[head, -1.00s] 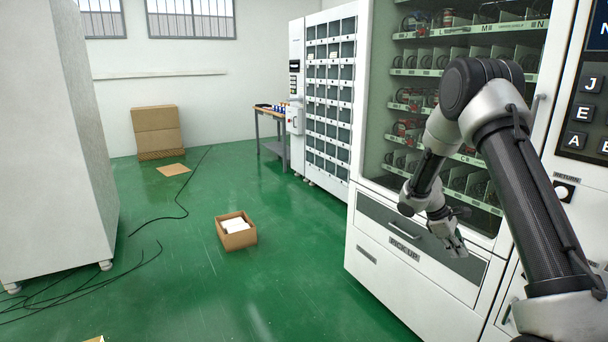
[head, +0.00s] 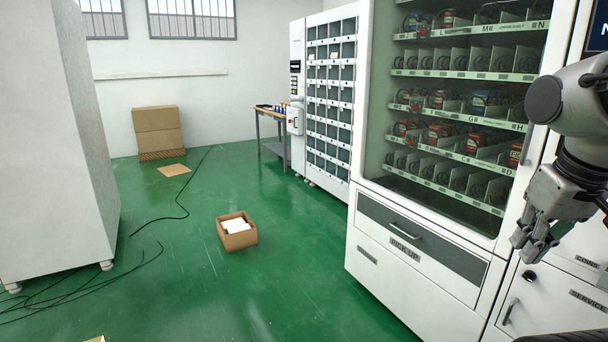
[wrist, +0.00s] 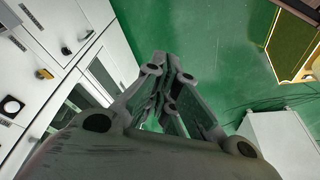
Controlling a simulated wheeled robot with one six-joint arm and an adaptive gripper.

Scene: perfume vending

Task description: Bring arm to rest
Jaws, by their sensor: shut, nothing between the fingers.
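My gripper (head: 533,243) is at the right edge of the head view, pointing down in front of the lower right panels of the vending machine (head: 363,242). In the wrist view my gripper (wrist: 168,62) has its fingers together with nothing between them, over green floor. The pick-up drawer (head: 420,240) is closed, to the left of my gripper and apart from it. Part of my arm is cut off by the right edge of the head view.
A small open cardboard box (head: 237,238) with white contents stands on the green floor (head: 190,290). Black cables (head: 180,205) lie at the left near a tall white cabinet (head: 60,150). A locker cabinet (head: 330,95), a side table (head: 268,125) and stacked boxes (head: 157,130) are farther back.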

